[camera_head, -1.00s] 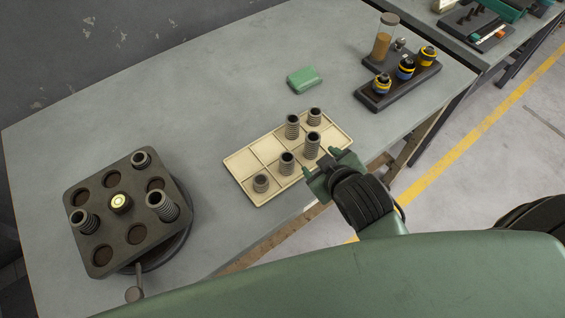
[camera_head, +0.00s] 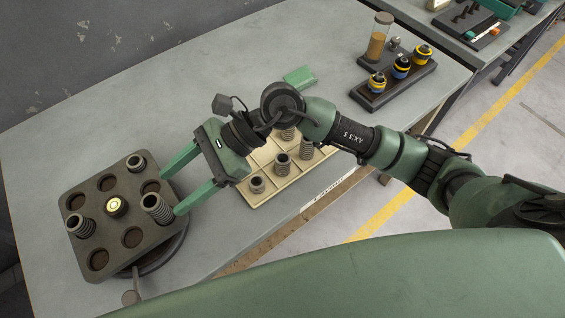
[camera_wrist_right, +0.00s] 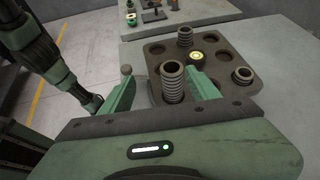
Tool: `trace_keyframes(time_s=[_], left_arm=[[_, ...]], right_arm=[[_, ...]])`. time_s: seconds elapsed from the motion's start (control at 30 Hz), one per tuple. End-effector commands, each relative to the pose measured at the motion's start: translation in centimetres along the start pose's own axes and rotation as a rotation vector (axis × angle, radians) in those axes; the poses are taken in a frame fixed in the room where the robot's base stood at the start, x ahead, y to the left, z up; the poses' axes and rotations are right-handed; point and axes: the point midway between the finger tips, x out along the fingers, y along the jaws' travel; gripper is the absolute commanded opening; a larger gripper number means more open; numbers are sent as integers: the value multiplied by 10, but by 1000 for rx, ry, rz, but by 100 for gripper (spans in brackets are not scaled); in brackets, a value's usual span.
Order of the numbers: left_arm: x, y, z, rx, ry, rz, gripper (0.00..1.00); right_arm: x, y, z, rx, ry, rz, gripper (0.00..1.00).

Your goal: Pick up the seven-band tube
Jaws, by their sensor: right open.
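My right gripper (camera_head: 171,191) is open, its two green fingers reaching left over the edge of the dark holed plate (camera_head: 118,248). A ribbed grey tube (camera_head: 156,208) stands upright in the plate near the fingertips. In the right wrist view this tube (camera_wrist_right: 172,84) stands between the open fingers, with no visible grip on it. Two other ribbed tubes stand in the plate, one at the left (camera_head: 80,226) and one at the back (camera_head: 137,163). I cannot count their bands surely. An arm, likely my left, shows in the right wrist view; its jaw state is unclear.
A cream divided tray (camera_head: 262,200) with several ribbed tubes is partly hidden by my right arm. A green block (camera_head: 299,76) lies behind. A dark stand (camera_head: 400,88) holds yellow, blue and black pieces beside a brown-filled clear cylinder (camera_head: 379,38). The table's back left is clear.

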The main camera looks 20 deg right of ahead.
Motion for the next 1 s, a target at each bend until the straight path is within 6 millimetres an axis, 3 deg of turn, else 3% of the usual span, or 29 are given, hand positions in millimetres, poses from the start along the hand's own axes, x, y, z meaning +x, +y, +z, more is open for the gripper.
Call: trace_keyframes(time_s=[0.03, 0.1, 0.2, 0.3, 0.4, 0.53, 1.0], left_arm=[[0, -1, 0, 1, 0, -1, 36], [0, -2, 0, 1, 0, -2, 36], [0, -2, 0, 1, 0, -2, 36], [0, -2, 0, 2, 1, -2, 36], [-1, -2, -1, 2, 1, -2, 36], [-5, -2, -1, 2, 1, -2, 36], [-39, -2, -4, 2, 1, -2, 36]], right_arm=[[-12, -6, -41, -94, 203, 35, 61], [-40, -14, -93, -187, 460, 91, 61], [-91, -26, -144, -257, 761, 159, 61], [-134, -34, -171, -276, 960, 206, 61], [-158, -38, -182, -277, 1061, 232, 61], [-160, -37, -193, -274, 1089, 243, 61], [-134, -30, -247, -274, 1081, 242, 61]])
